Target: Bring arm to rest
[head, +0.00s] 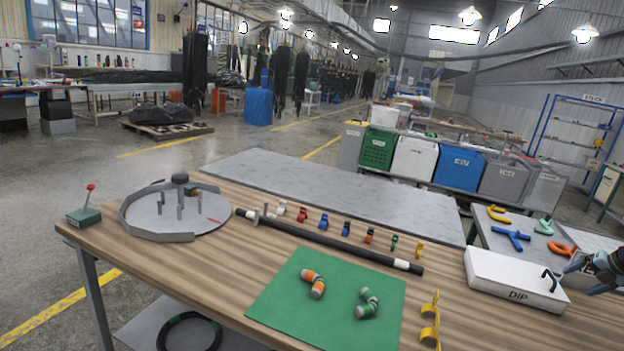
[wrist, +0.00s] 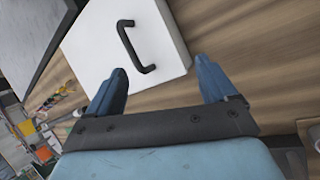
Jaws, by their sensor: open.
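My gripper (head: 597,277) is at the right edge of the head view, beside the right end of a white box labelled DIP (head: 510,283) with a black handle on its lid. In the wrist view my gripper (wrist: 165,85) has its two blue fingers spread apart with nothing between them. The white box (wrist: 100,50) and its black handle (wrist: 138,48) show just beyond the fingertips, and I see no contact with the handle. Most of my arm is outside the head view.
A green mat (head: 335,300) holds an orange-banded elbow (head: 313,283) and a green-banded elbow (head: 367,303). A black hose (head: 320,240) lies behind it, near several small coloured clips. A round grey fixture (head: 175,212) and a red-knobbed lever box (head: 84,212) stand left.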

